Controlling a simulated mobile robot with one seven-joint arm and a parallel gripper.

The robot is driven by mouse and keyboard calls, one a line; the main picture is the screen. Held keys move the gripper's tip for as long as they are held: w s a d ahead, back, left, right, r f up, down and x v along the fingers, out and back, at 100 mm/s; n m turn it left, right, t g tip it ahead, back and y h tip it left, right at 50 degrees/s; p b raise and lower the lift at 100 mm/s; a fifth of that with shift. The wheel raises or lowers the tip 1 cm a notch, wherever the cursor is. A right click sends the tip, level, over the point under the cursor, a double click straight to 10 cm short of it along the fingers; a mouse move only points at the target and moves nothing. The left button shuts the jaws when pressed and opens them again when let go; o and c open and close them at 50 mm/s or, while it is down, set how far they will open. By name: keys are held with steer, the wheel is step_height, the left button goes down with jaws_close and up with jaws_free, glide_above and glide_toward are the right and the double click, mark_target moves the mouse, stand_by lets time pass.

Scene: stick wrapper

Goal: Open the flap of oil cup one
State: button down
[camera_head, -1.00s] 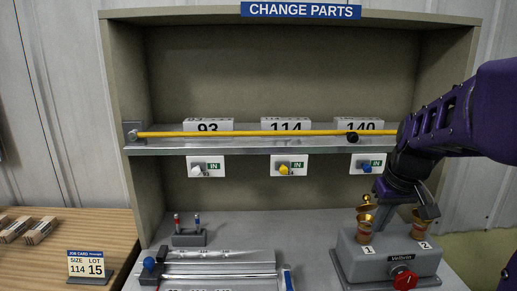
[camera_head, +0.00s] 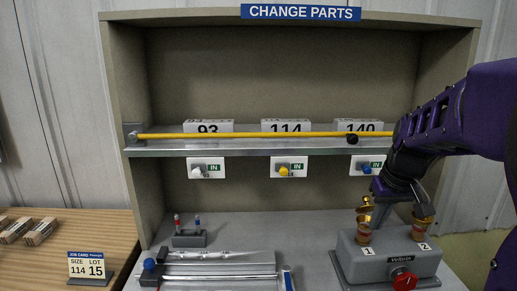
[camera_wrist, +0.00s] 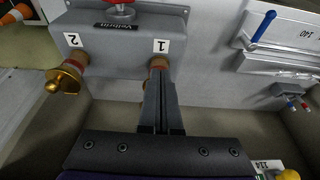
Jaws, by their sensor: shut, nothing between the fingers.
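Oil cup one (camera_head: 364,232) stands on the grey block beside the label 1. A brass piece (camera_head: 366,203) shows just above this cup; whether it is the flap standing open I cannot tell. Oil cup two (camera_wrist: 68,76) has a brass top with a knob.
The grey block (camera_head: 390,262) has a red knob (camera_head: 404,281) at its front. Cup two (camera_head: 420,230) stands close to the right of my fingers. A yellow rod (camera_head: 250,134) runs along the shelf above. A rail fixture (camera_head: 220,268) lies left of the block.

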mark_target(368, 207)
steer(key=shift+w+a+p, duration=0.1)
steer(key=shift+w+p, duration=0.7)
steer(key=shift+w, duration=1.3)
steer(key=shift+w+a+f, duration=0.1)
steer(key=shift+w+f, duration=0.1)
steer(key=shift+w, duration=0.2)
steer(key=shift+s+f, duration=0.1)
steer(key=shift+s+b, duration=0.3)
steer(key=shift+s, duration=0.5)
steer(key=shift+s+d+r+b, duration=0.15)
steer(key=shift+s+b, duration=0.1)
steer(key=shift+s, duration=0.65)
steer(key=shift+s+d+r+b, duration=0.1)
steer(key=shift+s+b, duration=0.1)
steer(key=shift+s, duration=0.7)
steer(key=shift+a, duration=0.15)
